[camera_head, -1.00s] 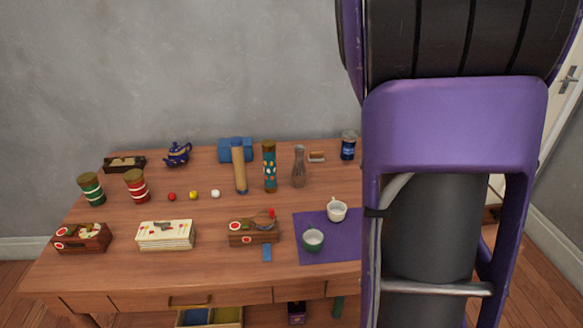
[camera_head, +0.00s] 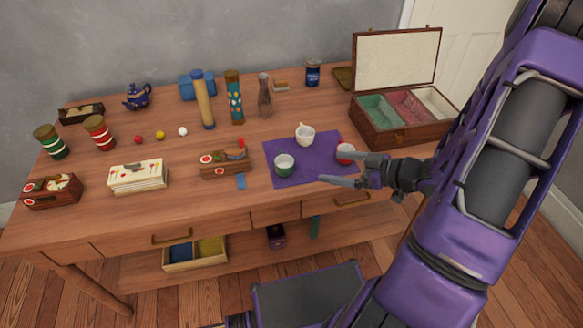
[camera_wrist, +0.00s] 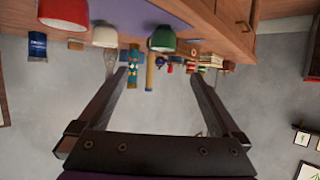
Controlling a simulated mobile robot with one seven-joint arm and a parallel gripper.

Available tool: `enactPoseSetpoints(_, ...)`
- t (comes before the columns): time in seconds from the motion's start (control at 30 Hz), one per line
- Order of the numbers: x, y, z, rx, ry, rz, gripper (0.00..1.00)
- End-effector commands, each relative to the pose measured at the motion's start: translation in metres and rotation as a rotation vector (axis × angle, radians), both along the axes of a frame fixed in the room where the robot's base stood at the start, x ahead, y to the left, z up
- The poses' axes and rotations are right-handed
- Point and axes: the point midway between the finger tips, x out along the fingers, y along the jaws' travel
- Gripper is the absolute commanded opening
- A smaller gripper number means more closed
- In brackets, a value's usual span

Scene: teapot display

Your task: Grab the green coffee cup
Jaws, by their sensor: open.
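The green coffee cup (camera_head: 284,165), white inside, stands upright on the purple mat (camera_head: 275,178) near its front left. My gripper (camera_head: 337,168) is open and empty over the mat's right side, its fingers pointing left towards the green cup, with a gap between. In the upside-down wrist view the green cup (camera_wrist: 163,40) appears at the top, roughly in line with the space between the fingertips (camera_wrist: 163,66). A white cup (camera_head: 305,134) stands behind it on the mat. A red cup (camera_head: 345,150) is at the mat's right, partly hidden by the upper finger.
An open wooden box (camera_head: 405,133) with coloured compartments stands behind my gripper at the right. A wooden tool-like box (camera_head: 222,164) is left of the mat. A blue teapot (camera_head: 137,96), jars and bottles stand farther back. The table's front edge is just before the mat.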

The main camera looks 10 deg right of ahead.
Motion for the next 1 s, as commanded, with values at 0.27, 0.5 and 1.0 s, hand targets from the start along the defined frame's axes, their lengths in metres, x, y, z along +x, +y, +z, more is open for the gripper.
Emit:
enactPoseSetpoints(0.27, 0.025, 0.030, -0.015, 0.027, -0.011, 0.009, 1.00)
enactPoseSetpoints(0.5, 0.060, 0.062, -0.035, 0.025, -0.010, 0.007, 1.00)
enactPoseSetpoints(1.0, 0.095, 0.097, -0.062, 0.025, -0.008, 0.004, 1.00)
